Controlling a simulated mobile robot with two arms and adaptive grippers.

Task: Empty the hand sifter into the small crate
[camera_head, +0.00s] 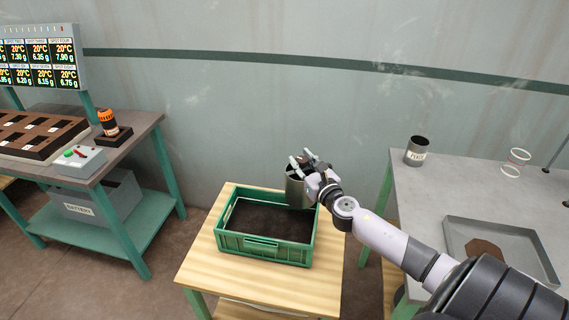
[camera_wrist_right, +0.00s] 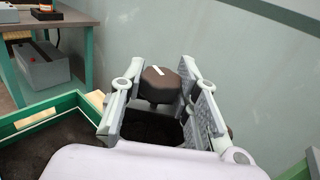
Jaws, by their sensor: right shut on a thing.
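The hand sifter (camera_head: 295,190) is a grey metal cylinder, held roughly upright at the back right corner of the small crate. My right gripper (camera_head: 308,165) is shut on it from above right. In the right wrist view the gripper (camera_wrist_right: 160,95) has a dark brown knob-like part (camera_wrist_right: 160,84) with a white mark between its fingers, above a dark opening (camera_wrist_right: 152,127). Whether the sifter touches the crate rim is unclear. The small crate (camera_head: 262,245) is green and holds a layer of dark brown material; it also shows in the right wrist view (camera_wrist_right: 40,111). My left gripper is out of view.
The crate stands on a light wooden table (camera_head: 197,271). At right, a grey table (camera_head: 450,190) bears a labelled metal cup (camera_head: 416,152), a clear ringed object (camera_head: 515,163) and a shallow tray (camera_head: 535,255) with a brown piece. A workbench (camera_head: 140,130) stands at left.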

